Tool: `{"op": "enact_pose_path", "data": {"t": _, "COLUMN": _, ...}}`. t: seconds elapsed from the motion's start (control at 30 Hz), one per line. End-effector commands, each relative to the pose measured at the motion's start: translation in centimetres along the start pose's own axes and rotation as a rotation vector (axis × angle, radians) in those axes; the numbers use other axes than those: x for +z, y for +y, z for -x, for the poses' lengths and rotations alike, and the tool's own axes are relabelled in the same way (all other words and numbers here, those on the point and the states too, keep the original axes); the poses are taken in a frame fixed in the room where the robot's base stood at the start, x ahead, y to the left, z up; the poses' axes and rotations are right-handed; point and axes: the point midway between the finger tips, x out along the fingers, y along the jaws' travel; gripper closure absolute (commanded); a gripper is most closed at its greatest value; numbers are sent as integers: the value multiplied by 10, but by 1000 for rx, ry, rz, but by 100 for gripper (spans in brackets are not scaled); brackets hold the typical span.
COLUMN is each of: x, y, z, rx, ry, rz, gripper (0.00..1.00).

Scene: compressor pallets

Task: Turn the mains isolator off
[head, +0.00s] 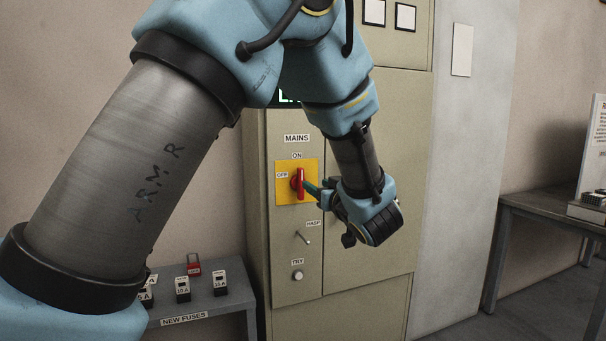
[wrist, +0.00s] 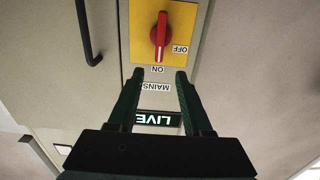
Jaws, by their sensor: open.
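The mains isolator has a red handle (head: 299,184) on a yellow plate (head: 282,195) on the cabinet front. The handle stands upright, in line with the ON label (head: 297,156); the OFF label (head: 281,175) is at its left. My gripper (head: 313,187) is close in front of the handle at its right; the head view does not show clearly whether they touch. In the wrist view, which is upside down, the handle (wrist: 160,37) points at ON. My gripper (wrist: 159,76) is open and empty there, its fingertips spread either side of the handle's line.
A lit LIVE sign (wrist: 158,119) sits above the isolator on the cabinet (head: 370,225). A hasp lever (head: 303,238) and a TRY button (head: 297,275) are below it. A shelf of new fuses (head: 215,303) with a red padlock (head: 193,266) stands at the left. A bench (head: 545,204) is at the right.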

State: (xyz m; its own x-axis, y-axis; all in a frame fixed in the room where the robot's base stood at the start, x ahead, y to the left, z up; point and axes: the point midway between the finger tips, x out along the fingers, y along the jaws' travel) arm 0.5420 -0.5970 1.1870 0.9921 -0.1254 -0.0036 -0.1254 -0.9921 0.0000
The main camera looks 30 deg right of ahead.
Motion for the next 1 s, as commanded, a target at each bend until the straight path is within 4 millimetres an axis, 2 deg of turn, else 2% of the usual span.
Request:
{"op": "enact_pose_path", "data": {"t": 0.17, "x": -3, "y": -1, "z": -17, "rx": -10, "ry": 6, "rz": -2, "gripper": 50}}
{"op": "enact_pose_path", "data": {"t": 0.4, "x": -4, "y": -1, "z": -62, "rx": -8, "ry": 5, "rz": -2, "gripper": 50}}
{"op": "enact_pose_path", "data": {"t": 0.6, "x": -3, "y": -1, "z": -92, "rx": -6, "ry": 4, "rz": -1, "gripper": 50}}
{"op": "enact_pose_path", "data": {"t": 0.8, "x": -2, "y": 0, "z": -105, "rx": -4, "ry": 4, "rz": 0, "gripper": 50}}
{"op": "enact_pose_path", "data": {"t": 1.0, "x": -1, "y": 0, "z": -106, "rx": -4, "ry": 4, "rz": 0, "gripper": 50}}
